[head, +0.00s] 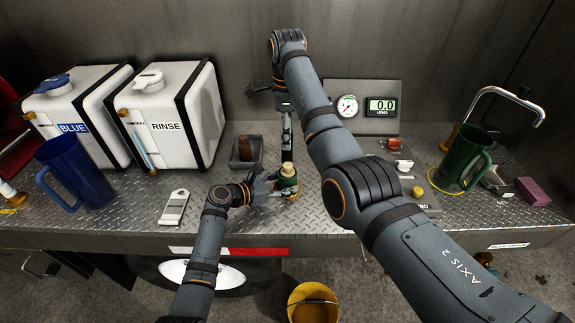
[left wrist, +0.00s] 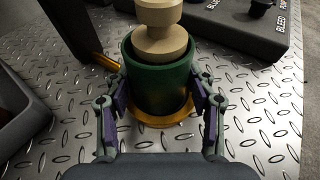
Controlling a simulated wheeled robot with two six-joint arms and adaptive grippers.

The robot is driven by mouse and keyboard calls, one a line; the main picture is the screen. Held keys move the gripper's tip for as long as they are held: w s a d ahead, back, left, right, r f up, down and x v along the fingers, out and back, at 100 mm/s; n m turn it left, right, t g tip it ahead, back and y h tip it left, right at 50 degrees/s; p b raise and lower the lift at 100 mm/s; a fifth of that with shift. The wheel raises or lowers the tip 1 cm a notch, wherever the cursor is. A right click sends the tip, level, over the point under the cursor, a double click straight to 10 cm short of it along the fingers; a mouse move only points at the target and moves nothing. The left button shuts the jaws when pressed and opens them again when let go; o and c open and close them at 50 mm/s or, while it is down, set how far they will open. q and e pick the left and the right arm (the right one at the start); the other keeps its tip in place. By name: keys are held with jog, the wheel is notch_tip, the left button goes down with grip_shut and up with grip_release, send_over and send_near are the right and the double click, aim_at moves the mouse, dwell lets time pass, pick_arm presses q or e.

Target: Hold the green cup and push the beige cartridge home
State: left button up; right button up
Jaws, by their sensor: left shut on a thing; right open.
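The green cup (head: 290,187) stands upright on the metal deck, with an amber ring around its base; it also shows in the left wrist view (left wrist: 162,88). The beige cartridge (head: 287,170) sits in the cup's mouth and sticks up above the rim, as the left wrist view (left wrist: 160,30) also shows. Its lower end is hidden inside the cup. My left gripper (head: 277,187) is shut on the cup, with its fingers on either side of it (left wrist: 160,103). My right gripper (head: 268,92) is open, higher and farther back, apart from the cup.
A grey tray (head: 236,163) with a brown item stands left of the cup. A control panel (head: 425,200) lies to the right, with gauges (head: 348,107) behind. White tanks (head: 190,125), a blue jug (head: 80,175) and a dark green jug (head: 463,160) stand farther out.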

aim_at(288, 165)
jog(key=n, duration=0.3)
jog(key=shift+d+f, duration=0.15)
jog(key=shift+f, duration=0.1)
jog(key=c, duration=0.5)
jog(key=n, duration=0.3)
jog(key=shift+w+d+f+y, duration=0.1)
jog(key=shift+y, duration=0.2)
jog(key=shift+c, duration=1.1)
jog(key=n, duration=0.3)
jog(key=shift+d+f, duration=0.1)
jog(key=shift+c, duration=1.2)
jog(key=n, duration=0.3)
jog(key=shift+d+f+y, duration=0.1)
jog(key=shift+f+y, duration=0.05)
jog(key=shift+y, duration=0.15)
grip_shut()
jog(key=shift+f+n+y, duration=0.35)
jog(key=shift+f+n, duration=0.85)
jog(key=shift+n, duration=3.2)
jog(key=shift+f+n+y, duration=0.4)
jog(key=shift+f+n, duration=0.85)
jog(key=shift+n, duration=3.15)
jog(key=shift+f+n+y, duration=0.35)
jog(key=shift+f+n, duration=0.85)
jog(key=shift+n, duration=3.2)
jog(key=shift+f, duration=0.15)
